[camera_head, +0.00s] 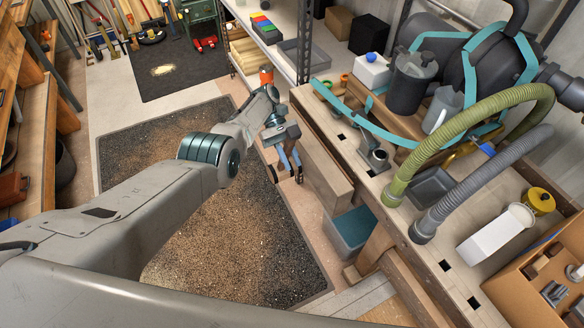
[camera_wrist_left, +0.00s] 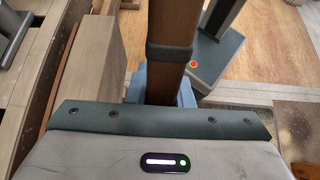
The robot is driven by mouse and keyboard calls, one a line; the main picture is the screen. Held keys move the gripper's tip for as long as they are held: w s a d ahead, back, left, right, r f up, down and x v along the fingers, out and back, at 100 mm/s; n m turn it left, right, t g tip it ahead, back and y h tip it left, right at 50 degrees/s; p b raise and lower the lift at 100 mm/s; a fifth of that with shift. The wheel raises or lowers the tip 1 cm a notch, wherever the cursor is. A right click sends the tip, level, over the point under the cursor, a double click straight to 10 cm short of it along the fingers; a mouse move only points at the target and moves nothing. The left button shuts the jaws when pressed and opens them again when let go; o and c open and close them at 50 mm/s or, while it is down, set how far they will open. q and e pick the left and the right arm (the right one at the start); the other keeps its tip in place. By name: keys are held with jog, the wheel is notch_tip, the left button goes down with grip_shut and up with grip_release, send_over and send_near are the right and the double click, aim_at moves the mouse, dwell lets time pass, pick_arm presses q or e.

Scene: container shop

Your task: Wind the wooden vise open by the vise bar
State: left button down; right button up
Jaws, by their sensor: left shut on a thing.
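The wooden vise (camera_head: 320,172) is on the front of the workbench, its pale thick jaw facing the floor mat. My left gripper (camera_head: 289,160) is in front of that jaw with blue fingers pointing down. In the left wrist view the vise bar (camera_wrist_left: 172,22) is a brown wooden bar with a dark band around it. It runs down between my left fingers (camera_wrist_left: 165,88), which are shut on it. The lower part of the bar is hidden behind my gripper housing. In the head view the bar is small and partly covered by my gripper. My right gripper is out of view.
The workbench (camera_head: 345,150) holds hoses, a dark vacuum machine (camera_head: 480,75), a white carton (camera_head: 495,235) and canisters. A grey-blue bin (camera_head: 352,228) stands below the vise. A speckled mat (camera_head: 215,240) covers open floor to the left of the bench.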

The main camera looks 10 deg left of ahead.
pick_arm(q)
jog(key=shift+w+r, duration=0.2)
jog(key=shift+w, duration=0.1)
jog(key=c, duration=1.3)
grip_release()
jog(key=shift+f, duration=0.1)
